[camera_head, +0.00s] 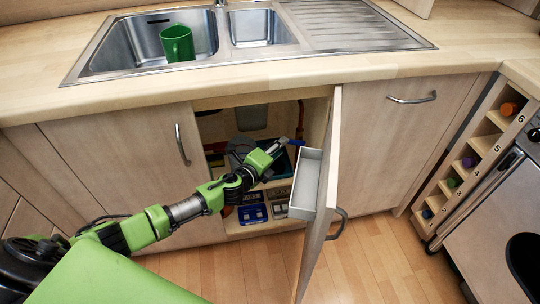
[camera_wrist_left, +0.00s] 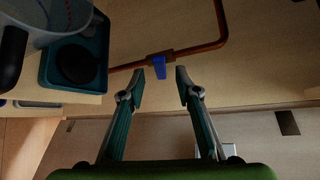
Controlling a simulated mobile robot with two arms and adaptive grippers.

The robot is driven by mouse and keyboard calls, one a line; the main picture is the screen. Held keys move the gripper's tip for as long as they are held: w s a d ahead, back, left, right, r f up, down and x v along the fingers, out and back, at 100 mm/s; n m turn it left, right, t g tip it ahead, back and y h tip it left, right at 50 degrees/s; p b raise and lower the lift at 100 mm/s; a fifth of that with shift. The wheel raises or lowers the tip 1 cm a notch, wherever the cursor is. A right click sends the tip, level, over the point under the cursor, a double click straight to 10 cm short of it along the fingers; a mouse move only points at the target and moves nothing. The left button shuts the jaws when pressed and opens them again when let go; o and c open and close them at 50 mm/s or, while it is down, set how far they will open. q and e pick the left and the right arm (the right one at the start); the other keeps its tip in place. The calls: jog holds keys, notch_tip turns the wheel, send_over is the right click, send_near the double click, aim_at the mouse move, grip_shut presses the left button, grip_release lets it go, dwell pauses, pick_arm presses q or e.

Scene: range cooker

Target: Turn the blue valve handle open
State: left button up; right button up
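The blue valve handle (camera_wrist_left: 159,68) sits on a brass valve body on a copper pipe (camera_wrist_left: 205,47) in the left wrist view. It also shows as a small blue bit (camera_head: 297,142) inside the open sink cupboard in the head view. My left gripper (camera_wrist_left: 161,80) is open, with a fingertip on each side of the handle in the picture. I see no finger touching it, and cannot tell how deep it is between them. In the head view the left gripper (camera_head: 279,146) reaches into the cupboard. My right gripper is not in view.
The cupboard door (camera_head: 322,200) stands open right of my left arm, with a grey bin (camera_head: 305,182) on its inside. Blue boxes (camera_head: 252,214) stand low in the cupboard. A teal tray (camera_wrist_left: 101,75) and a bucket-like container (camera_wrist_left: 45,20) are left in the wrist view.

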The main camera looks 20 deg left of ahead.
pick_arm(q)
jog(key=v, duration=0.6)
